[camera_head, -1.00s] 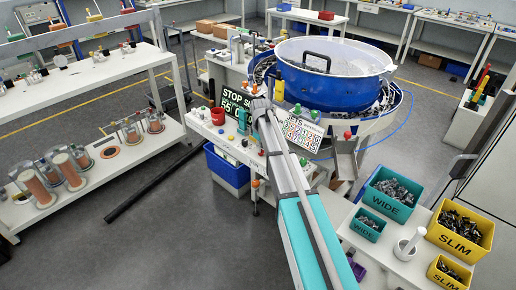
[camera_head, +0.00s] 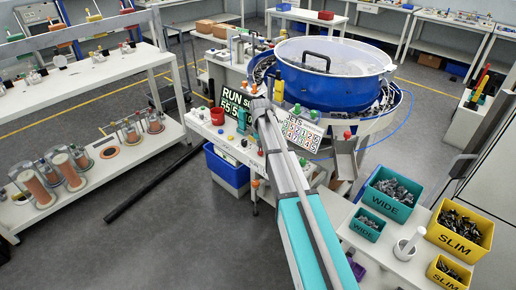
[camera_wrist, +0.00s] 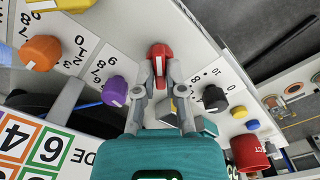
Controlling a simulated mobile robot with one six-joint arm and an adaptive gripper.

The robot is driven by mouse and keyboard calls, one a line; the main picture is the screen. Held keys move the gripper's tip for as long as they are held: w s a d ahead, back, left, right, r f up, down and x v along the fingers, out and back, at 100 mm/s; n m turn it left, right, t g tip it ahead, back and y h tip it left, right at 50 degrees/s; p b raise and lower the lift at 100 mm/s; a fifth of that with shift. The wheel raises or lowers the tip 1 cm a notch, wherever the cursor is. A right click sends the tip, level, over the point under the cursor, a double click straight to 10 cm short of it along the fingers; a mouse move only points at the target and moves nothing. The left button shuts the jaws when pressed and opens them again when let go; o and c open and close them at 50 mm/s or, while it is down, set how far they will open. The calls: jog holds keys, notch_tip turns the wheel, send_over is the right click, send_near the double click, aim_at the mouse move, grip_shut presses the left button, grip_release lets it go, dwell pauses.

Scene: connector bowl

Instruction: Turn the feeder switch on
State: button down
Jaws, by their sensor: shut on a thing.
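The feeder switch is a red lever-like knob (camera_wrist: 159,58) on the white panel, upper middle of the wrist view. My gripper (camera_wrist: 160,88) has its two grey fingers closed on either side of it, and the knob's red tip stands out beyond them. In the head view my arm hides the switch, and my gripper (camera_head: 262,104) is over the panel in front of the blue feeder bowl (camera_head: 325,80). The black display (camera_head: 236,104) beside it reads RUN. The bowl has a clear cover with a black handle.
A red cup (camera_wrist: 249,153) stands at lower right in the wrist view. WIDE bins (camera_head: 392,194) and SLIM bins (camera_head: 461,228) are at the right.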

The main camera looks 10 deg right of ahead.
jog(key=shift+s, duration=0.2)
dwell(0.3)
jog(key=c, duration=0.7)
grip_release()
jog(key=shift+w, duration=0.1)
jog(key=shift+r, duration=0.1)
